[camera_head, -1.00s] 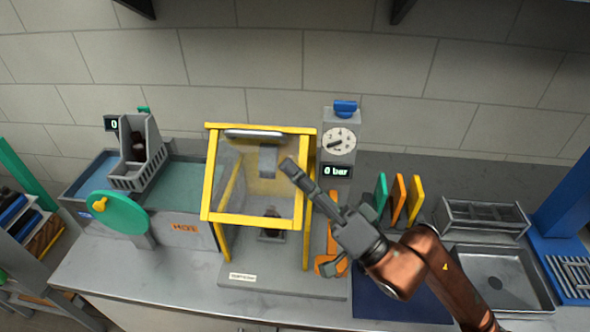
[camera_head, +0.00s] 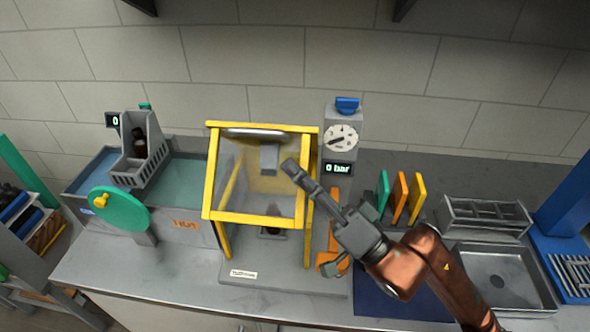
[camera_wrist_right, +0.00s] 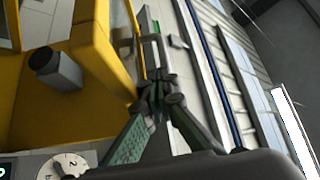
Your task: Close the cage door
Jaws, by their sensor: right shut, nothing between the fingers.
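The cage (camera_head: 308,240) has a yellow frame and stands on a grey base in the middle of the counter. Its door (camera_head: 208,180), a clear panel in a yellow frame, is tilted up, with its lower edge well above the base, so the front below it is open. A pale bar handle (camera_head: 253,132) lies along its upper edge. My right gripper (camera_head: 290,167) is shut and empty, at the door's right side in the picture. In the right wrist view its fingertips (camera_wrist_right: 158,85) are together beside yellow framing (camera_wrist_right: 105,60); contact is unclear. My left gripper is not in view.
A dark bottle (camera_head: 271,212) seems to stand inside the cage, partly blurred by the panel. A gauge column (camera_head: 341,138) reading 0 bar stands right of the cage. Coloured upright panels (camera_head: 398,198) and a sink (camera_head: 497,275) lie further right. A water bath (camera_head: 185,170) is at left.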

